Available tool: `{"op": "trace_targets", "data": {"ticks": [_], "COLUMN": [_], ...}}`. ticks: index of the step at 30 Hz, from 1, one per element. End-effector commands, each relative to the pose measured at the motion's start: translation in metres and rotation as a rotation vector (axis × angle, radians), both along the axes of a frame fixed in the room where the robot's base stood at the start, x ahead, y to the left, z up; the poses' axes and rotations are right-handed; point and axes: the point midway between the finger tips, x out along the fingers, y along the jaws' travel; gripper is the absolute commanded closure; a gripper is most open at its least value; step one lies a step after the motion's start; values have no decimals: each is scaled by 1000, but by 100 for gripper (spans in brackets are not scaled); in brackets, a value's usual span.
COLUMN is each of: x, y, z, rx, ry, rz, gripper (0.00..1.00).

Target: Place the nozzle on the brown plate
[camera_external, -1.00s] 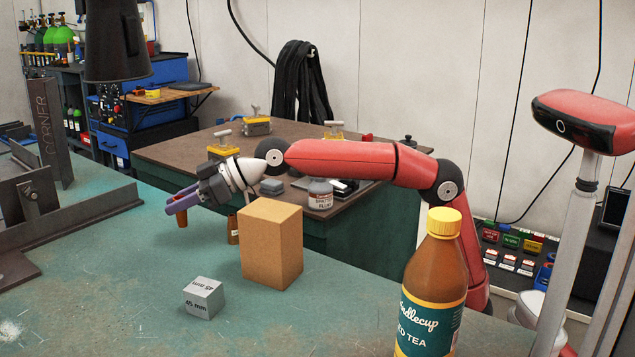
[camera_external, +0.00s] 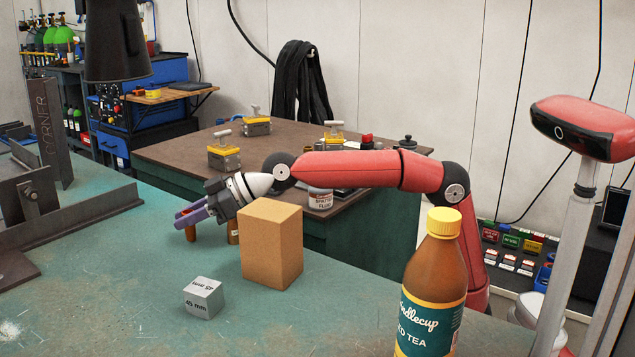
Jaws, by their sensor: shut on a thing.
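My gripper (camera_external: 190,219), with purple fingers, is at left centre, low over the green bench and left of the tan box. It is shut on a small orange-brown piece, which I take to be the nozzle (camera_external: 191,234); only its lower end shows below the fingers. I cannot tell whether it touches the bench. A flat dark brown piece (camera_external: 14,270) lies at the left edge of the bench; I cannot tell whether it is the brown plate.
The tan box (camera_external: 271,245) stands close to the right of my gripper and partly hides an amber item (camera_external: 232,231). A grey cube (camera_external: 204,297) and a tea bottle (camera_external: 433,290) stand nearer. Steel fixtures (camera_external: 80,215) are at left. The bench between them is clear.

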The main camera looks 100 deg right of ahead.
Motion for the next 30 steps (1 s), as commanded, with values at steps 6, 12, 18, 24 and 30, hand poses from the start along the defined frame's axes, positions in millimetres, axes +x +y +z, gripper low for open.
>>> {"op": "trace_targets", "data": {"ticks": [6,12,18,24,30], "x": [-42,-59,-62,-99,-138], "y": [-6,-7,-6,0,5], "z": [15,40,75,85,90], "rx": [0,-1,-1,2,2], "ry": [-5,-6,0,71,147], "rz": [-2,-1,0,9,14], "gripper": [100,100,100,100,100]}}
